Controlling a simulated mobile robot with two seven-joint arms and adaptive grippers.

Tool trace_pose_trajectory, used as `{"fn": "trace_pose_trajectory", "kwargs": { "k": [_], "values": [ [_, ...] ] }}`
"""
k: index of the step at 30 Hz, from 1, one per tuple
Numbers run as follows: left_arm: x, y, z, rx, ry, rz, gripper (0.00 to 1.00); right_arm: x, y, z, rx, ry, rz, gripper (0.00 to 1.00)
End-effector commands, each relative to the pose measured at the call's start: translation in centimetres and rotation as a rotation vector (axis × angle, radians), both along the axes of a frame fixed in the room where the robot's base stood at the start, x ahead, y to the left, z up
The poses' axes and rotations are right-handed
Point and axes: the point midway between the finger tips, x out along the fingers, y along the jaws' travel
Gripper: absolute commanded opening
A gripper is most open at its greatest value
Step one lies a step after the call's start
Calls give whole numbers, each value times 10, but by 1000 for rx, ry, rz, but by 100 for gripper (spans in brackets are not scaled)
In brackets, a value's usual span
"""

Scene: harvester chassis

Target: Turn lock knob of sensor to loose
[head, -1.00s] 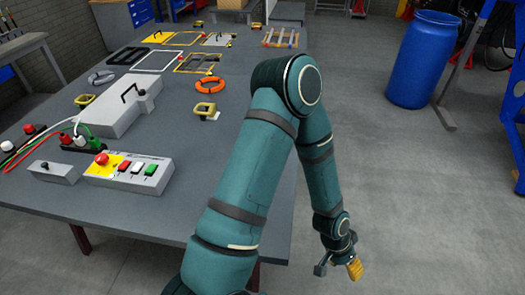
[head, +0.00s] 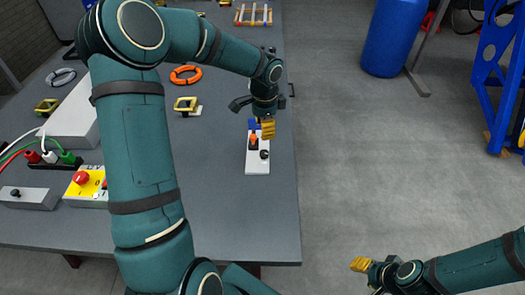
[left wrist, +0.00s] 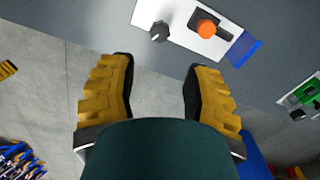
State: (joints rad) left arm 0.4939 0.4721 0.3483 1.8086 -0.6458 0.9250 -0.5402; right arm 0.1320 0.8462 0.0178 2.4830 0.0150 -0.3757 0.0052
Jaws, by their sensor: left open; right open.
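The sensor unit is a white plate (head: 257,167) near the table's right edge. It carries an orange round part (head: 253,140), a black knob (head: 264,155) and a blue piece at its far end. In the left wrist view the black knob (left wrist: 159,31) shows a pale pointer line, and the orange part (left wrist: 207,29) sits on a dark base. My left gripper (head: 267,129) is open and empty over the far end of the plate; its yellow fingers (left wrist: 158,92) are apart from both knobs. My right gripper (head: 361,265) is open, off the table at lower right.
A control box with a red button (head: 82,179) and a plugged power strip (head: 50,162) lie on the left. An orange ring (head: 185,75) and a yellow-black part (head: 186,104) lie left of the sensor. A blue barrel (head: 392,38) stands on the floor.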

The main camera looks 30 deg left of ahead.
Motion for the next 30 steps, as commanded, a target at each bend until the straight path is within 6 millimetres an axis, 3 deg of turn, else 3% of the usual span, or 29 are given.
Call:
{"fn": "trace_pose_trajectory", "kwargs": {
  "k": [9,15,21,30],
  "values": [
    [-1,-1,-66,-4,5,1,49,0,1,-9,-2,0,1,47],
    [-1,-1,-98,-3,3,3,49,0,1,-13,-2,2,1,47],
    [-1,0,-115,-2,1,3,49,-1,1,-15,-1,4,3,47],
    [0,0,-118,-1,0,3,49,-2,1,-15,-1,4,3,47]
  ]
}}
